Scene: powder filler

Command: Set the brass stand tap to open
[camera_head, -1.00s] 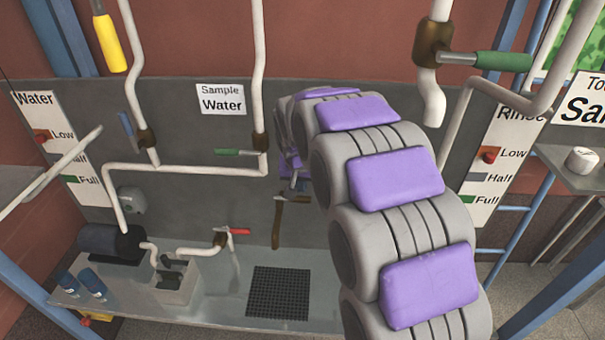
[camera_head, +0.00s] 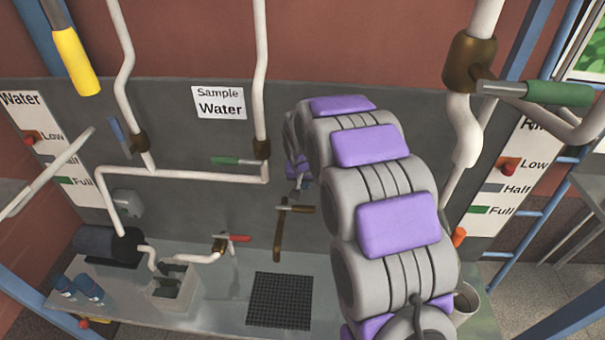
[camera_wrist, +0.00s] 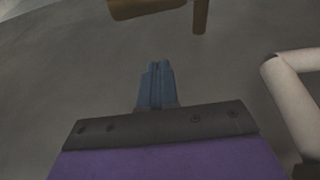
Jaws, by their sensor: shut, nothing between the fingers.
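A brown-brass stand tap (camera_head: 279,235) stands in front of the grey back panel in the head view, with an upright stem and a short crosspiece at its top. Brass parts, likely of this tap, show at the top edge of the wrist view (camera_wrist: 147,8), cut off by the frame. My gripper (camera_wrist: 157,66) is shut and empty, its blue-grey fingertips together below these parts and apart from them in the picture. In the head view my gripper (camera_head: 297,190) is small, just above the crosspiece; contact cannot be told.
A red-handled tap (camera_head: 222,243) stands left of the brass tap, a black grate (camera_head: 280,300) in front. A green-handled valve (camera_head: 262,150) on a white pipe is above. A pale pipe (camera_wrist: 296,95) is at right in the wrist view. A bucket (camera_head: 466,302) stands right of my arm.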

